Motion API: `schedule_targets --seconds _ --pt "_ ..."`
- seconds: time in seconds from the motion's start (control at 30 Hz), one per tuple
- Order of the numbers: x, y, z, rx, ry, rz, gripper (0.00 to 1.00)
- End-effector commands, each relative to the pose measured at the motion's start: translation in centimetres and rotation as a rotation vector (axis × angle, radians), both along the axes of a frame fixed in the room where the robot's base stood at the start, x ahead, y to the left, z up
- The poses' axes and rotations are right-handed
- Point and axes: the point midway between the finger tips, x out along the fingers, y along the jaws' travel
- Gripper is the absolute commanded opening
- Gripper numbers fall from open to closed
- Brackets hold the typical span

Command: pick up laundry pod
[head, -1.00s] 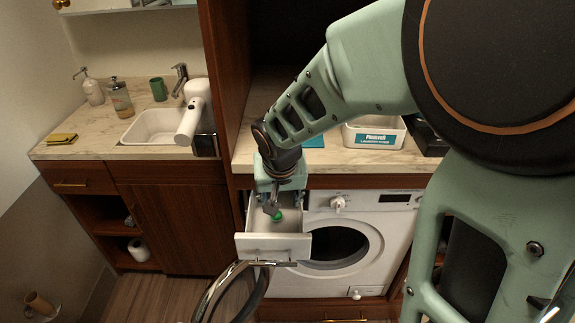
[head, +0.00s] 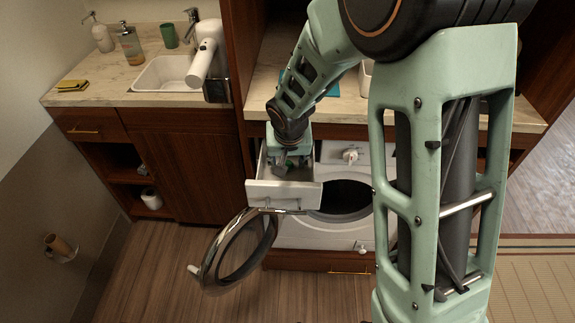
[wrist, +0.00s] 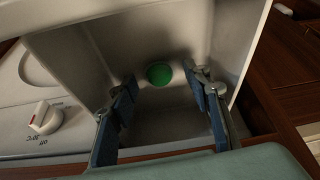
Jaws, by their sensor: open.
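The laundry pod is a small round green thing (wrist: 159,74) lying inside the pulled-out white detergent drawer (head: 282,195) of the washing machine. In the head view only a bit of green (head: 289,163) shows among my gripper's fingers. My gripper (head: 286,166) points down into the drawer. In the wrist view my gripper (wrist: 161,82) is open, its blue-padded fingers on either side of the pod's line of sight, with nothing between the pads. The pod looks a little beyond the fingertips; I cannot tell the exact gap.
The drawer walls stand close around the fingers. The washing machine (head: 292,233) has its round door (head: 238,250) swung open below the drawer. A control knob (wrist: 45,118) is beside the drawer. The counter (head: 262,90) is above, with a sink (head: 163,75) to the left.

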Motion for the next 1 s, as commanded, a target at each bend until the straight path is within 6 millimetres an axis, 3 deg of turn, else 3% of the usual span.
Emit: schedule_targets --seconds 0.3,0.63,1.0 --pt "0.27 0.01 -0.46 0.0 -0.002 0.0 0.45" --pt "0.24 0.01 -0.45 0.0 -0.001 0.0 0.09" --pt "0.25 0.02 -0.33 0.0 -0.002 0.0 0.09"
